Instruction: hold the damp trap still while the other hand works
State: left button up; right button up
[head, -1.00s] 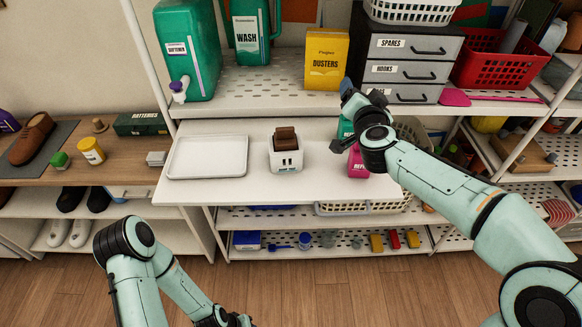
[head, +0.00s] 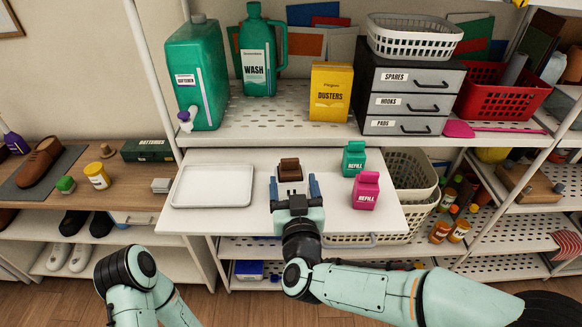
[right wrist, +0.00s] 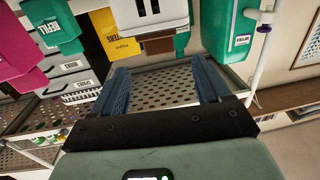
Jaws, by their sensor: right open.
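The damp trap, a white box with a brown block on top (head: 289,168), stands on the white pull-out board (head: 250,221). My right gripper (head: 294,188) is open in front of it, its blue fingers to the left and right of the box in the head view. In the right wrist view the white box (right wrist: 148,12) appears inverted at the top edge, beyond the open fingertips (right wrist: 161,65), with no visible contact. The gripper hides the box's lower front. My left arm shows at the lower left of the head view, but its gripper is out of frame.
A white tray (head: 212,186) lies left of the trap. A green refill carton (head: 354,159) and a pink refill carton (head: 366,191) stand to its right. The shelf behind holds a green container (head: 200,75), a wash jug (head: 257,58) and a yellow dusters box (head: 330,92).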

aim_at(290, 163)
jog(key=w, duration=0.8)
jog(key=shift+w+a, duration=0.1)
jog(key=shift+a, duration=0.3)
